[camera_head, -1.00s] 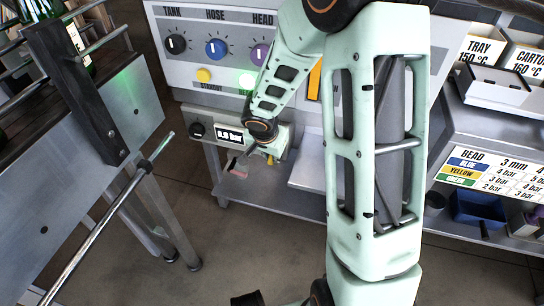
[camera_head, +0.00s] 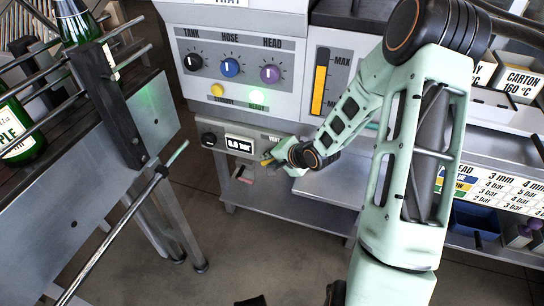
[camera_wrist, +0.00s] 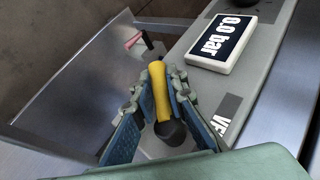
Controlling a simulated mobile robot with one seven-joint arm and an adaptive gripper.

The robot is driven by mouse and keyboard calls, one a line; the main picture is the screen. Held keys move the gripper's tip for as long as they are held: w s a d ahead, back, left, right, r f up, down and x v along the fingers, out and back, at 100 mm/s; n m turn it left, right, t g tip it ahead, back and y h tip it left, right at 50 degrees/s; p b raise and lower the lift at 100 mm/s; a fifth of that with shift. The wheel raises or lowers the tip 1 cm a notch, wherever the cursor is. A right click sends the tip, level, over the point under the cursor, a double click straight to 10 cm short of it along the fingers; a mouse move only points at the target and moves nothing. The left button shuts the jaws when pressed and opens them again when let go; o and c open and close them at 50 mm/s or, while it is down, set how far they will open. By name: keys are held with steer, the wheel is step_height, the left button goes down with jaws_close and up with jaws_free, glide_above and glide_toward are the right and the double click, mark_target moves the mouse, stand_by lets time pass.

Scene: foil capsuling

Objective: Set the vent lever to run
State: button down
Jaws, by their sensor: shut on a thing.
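The vent lever (camera_wrist: 158,85) is yellow with a dark rounded end, and sits between my fingers in the wrist view. My gripper (camera_wrist: 160,110) is shut on it, with one blue-padded finger on each side. In the head view my gripper (camera_head: 272,161) is at the front of the pressure panel, right of the display (camera_head: 240,143); a little yellow shows there. The display reads 0.0 bar, also in the wrist view (camera_wrist: 222,42). The vent label (camera_wrist: 222,122) is partly hidden by my gripper, so I cannot read the lever's setting.
A small red-tipped part (camera_head: 244,174) hangs below the display. A bottle rack with metal rods (camera_head: 110,220) stands at left. A grey shelf (camera_head: 325,187) lies below my arm.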

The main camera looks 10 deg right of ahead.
steer(key=shift+w+a+r+m+t+y+p, duration=0.1)
steer(key=shift+a+r+m+t+y+p, duration=0.15)
steer(key=shift+t+y+p, duration=0.3)
steer(key=shift+w+a+r+m+t+y+p, duration=0.15)
steer(key=shift+r+t+y+p, duration=0.25)
steer(key=shift+y, duration=0.25)
steer(key=shift+a+r+m+t+y, duration=0.3)
steer(key=shift+r+t+y, duration=0.15)
steer(key=shift+t+y, duration=0.5)
steer(key=c, duration=1.9)
jaws_free()
steer(key=shift+c, duration=0.2)
steer(key=shift+d, duration=0.15)
steer(key=shift+s+d+r, duration=0.1)
steer(key=shift+s+d, duration=0.1)
steer(key=v, duration=1.1)
